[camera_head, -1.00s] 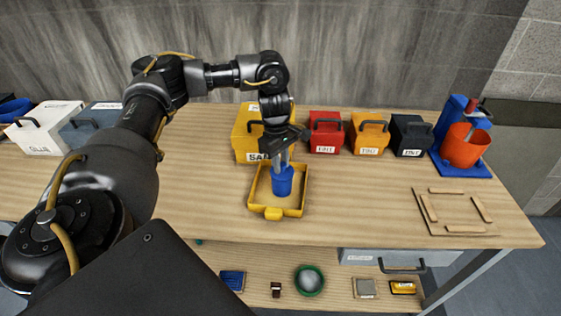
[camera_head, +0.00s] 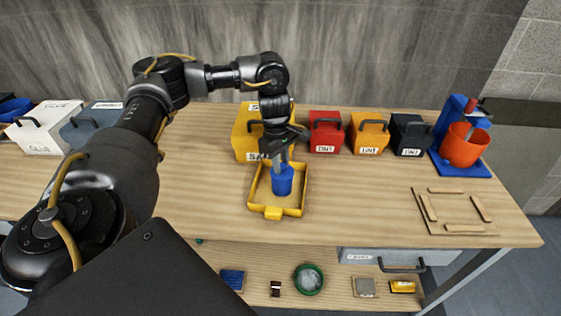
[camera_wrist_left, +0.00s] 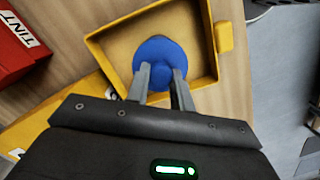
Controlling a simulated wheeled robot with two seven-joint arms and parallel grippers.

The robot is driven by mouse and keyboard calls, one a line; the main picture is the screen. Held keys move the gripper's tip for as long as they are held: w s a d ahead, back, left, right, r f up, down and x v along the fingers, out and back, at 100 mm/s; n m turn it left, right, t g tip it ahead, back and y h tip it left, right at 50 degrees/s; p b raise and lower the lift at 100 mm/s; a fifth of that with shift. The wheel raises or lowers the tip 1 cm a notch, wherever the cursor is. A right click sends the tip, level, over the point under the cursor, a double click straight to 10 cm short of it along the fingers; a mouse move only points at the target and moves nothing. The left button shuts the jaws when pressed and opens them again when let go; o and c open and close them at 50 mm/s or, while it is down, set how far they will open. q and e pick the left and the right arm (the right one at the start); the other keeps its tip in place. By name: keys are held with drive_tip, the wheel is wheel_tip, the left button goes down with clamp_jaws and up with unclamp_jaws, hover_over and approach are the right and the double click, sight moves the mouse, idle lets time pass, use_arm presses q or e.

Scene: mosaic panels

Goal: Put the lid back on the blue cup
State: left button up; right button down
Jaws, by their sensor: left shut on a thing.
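The blue cup (camera_head: 282,186) stands upright in a shallow yellow tray (camera_head: 296,212) on the wooden bench. My left gripper (camera_head: 282,164) points down right over the cup. In the left wrist view its two fingers (camera_wrist_left: 160,83) are shut on the small knob of the round blue lid (camera_wrist_left: 158,56). The lid covers the cup's mouth from above and hides the cup below it. I cannot tell whether the lid is fully seated or slightly above the rim. My right gripper is not in view.
A yellow box (camera_head: 246,136) stands just behind the tray. Red (camera_head: 325,130), orange (camera_head: 368,132) and dark (camera_head: 411,134) boxes line the back. An orange container (camera_head: 463,147) on a blue stand is at right. The bench right of the tray is clear up to the wooden strips (camera_head: 463,228).

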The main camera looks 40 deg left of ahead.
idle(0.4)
use_arm(q)
drive_tip(key=o, duration=1)
drive_tip(key=shift+o, duration=0.5)
drive_tip(key=o, duration=0.4)
drive_tip(key=shift+r, duration=0.1)
drive_tip(key=shift+r+p, duration=3.4)
drive_tip(key=shift+p, duration=0.25)
clamp_jaws()
